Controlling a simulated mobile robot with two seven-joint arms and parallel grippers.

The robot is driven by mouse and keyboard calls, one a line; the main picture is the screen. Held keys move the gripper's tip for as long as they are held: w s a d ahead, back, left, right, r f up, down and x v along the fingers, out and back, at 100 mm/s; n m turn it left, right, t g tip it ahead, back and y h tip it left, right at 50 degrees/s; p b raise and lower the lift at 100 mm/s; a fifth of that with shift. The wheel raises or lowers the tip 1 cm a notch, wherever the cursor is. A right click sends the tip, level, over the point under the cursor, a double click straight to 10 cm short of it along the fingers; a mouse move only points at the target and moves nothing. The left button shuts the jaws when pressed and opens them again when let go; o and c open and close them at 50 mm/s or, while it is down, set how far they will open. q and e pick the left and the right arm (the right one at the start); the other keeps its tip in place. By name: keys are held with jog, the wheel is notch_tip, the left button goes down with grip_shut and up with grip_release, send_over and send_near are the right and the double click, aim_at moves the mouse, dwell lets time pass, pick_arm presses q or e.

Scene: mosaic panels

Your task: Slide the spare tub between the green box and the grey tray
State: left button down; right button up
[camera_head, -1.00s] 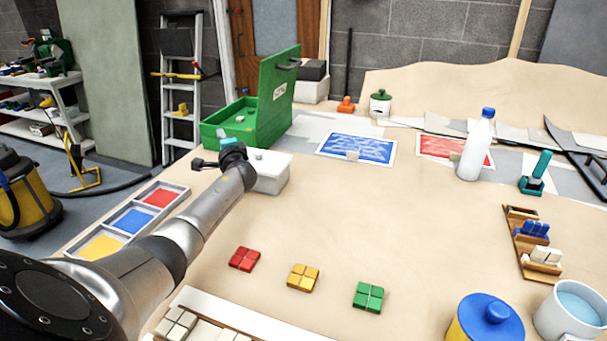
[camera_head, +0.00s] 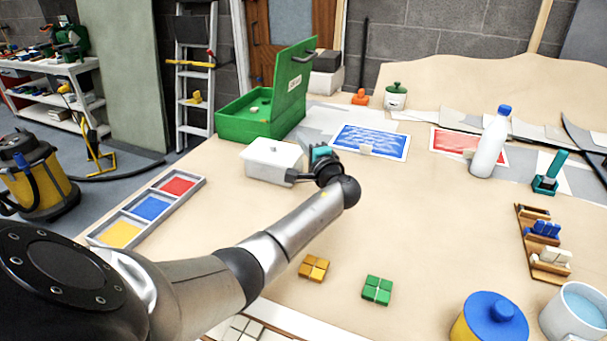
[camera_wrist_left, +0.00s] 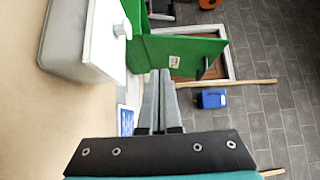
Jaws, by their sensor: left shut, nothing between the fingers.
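The spare tub (camera_head: 268,172), white with a knobbed lid, stands upright on the bench, right of the grey tray (camera_head: 187,200) and just in front of the green box (camera_head: 235,130). The tray has red, blue and yellow compartments. The box stands with its lid up. My left gripper (camera_head: 293,177) is shut and empty at the tub's right side; whether it touches is unclear. In the left wrist view, the closed fingers (camera_wrist_left: 160,76) lie right of the tub (camera_wrist_left: 60,50), with the green box (camera_wrist_left: 180,52) beyond. My right gripper is out of view.
Orange (camera_head: 314,267) and green (camera_head: 377,290) tile blocks are in front of my left arm. Bare bench lies between tray and tub.

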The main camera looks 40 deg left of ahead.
pick_arm(q)
jog(key=b, duration=0.4)
send_near(298, 166)
jog(key=x, duration=0.5)
jog(key=shift+w+d, duration=0.2)
jog(key=shift+w, duration=0.05)
jog(key=shift+s+a, duration=0.2)
jog(key=shift+a, duration=0.3)
